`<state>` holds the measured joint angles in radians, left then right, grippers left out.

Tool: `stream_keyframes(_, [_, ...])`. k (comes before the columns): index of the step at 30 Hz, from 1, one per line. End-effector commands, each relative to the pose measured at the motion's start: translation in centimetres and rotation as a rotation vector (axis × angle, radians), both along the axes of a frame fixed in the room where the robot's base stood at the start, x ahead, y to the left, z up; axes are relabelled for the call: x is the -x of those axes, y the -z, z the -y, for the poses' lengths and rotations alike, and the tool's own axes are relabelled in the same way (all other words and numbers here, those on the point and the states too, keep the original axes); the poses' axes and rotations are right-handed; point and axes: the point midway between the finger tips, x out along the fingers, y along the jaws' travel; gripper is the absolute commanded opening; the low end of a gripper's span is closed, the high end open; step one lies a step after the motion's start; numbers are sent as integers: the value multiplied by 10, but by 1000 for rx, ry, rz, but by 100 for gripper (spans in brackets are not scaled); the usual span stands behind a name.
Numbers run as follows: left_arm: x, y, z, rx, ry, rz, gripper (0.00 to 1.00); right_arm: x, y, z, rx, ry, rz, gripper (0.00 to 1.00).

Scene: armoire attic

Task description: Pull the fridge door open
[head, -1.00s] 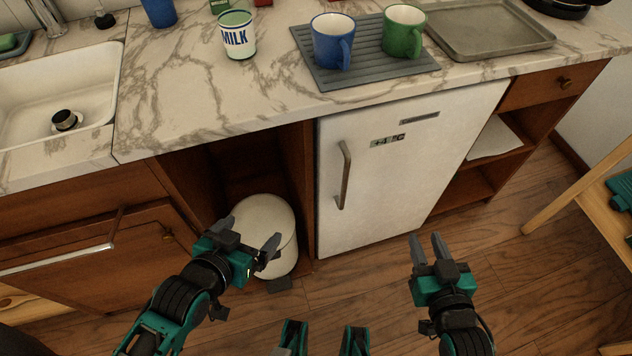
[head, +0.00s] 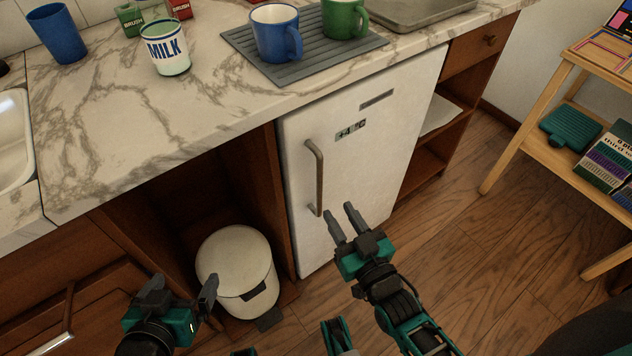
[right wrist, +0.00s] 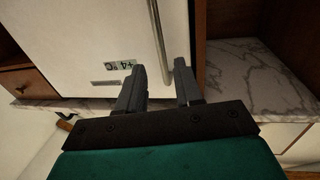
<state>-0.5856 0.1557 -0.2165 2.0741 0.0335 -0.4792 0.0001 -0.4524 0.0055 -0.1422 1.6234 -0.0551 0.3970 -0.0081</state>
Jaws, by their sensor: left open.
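The white fridge door (head: 370,150) is shut under the counter in the head view, with a "+4 °C" display near its top. Its grey vertical handle (head: 315,180) is on the door's left side. My right gripper (head: 341,208) is open in front of the door, close to the handle's lower end and slightly right of it. In the right wrist view the handle (right wrist: 159,38) shows in the gap between the open fingers (right wrist: 158,70); I cannot tell how deep it sits there. My left gripper (head: 182,286) is open and empty, in front of the bin.
A white bin (head: 240,260) stands in the open bay left of the fridge. The counter (head: 120,120) above holds a milk cup (head: 165,50) and mugs on a grey mat (head: 310,70). A wooden shelf unit (head: 535,110) stands at the right. Floor before the fridge is clear.

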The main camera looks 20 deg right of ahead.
Motion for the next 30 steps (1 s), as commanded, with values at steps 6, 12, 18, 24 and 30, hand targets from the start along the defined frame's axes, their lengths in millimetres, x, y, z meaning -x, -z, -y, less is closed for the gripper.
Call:
stream_keyframes(6, [1,14,2,9,-6,-6,95,-49,1,-8,-2,0,5,35])
stream_keyframes(12, [4,24,2,9,-7,-14,95,-82,2,-13,-1,0,2,35])
stream_keyframes(18, [4,26,3,10,-4,-17,95,-97,1,-15,-1,0,-1,35])
stream_keyframes(24, [4,24,3,9,-3,-18,95,-99,0,-15,-1,0,-1,35])
stream_keyframes(30, [3,23,2,6,0,-16,95,-99,0,-15,-1,0,-1,26])
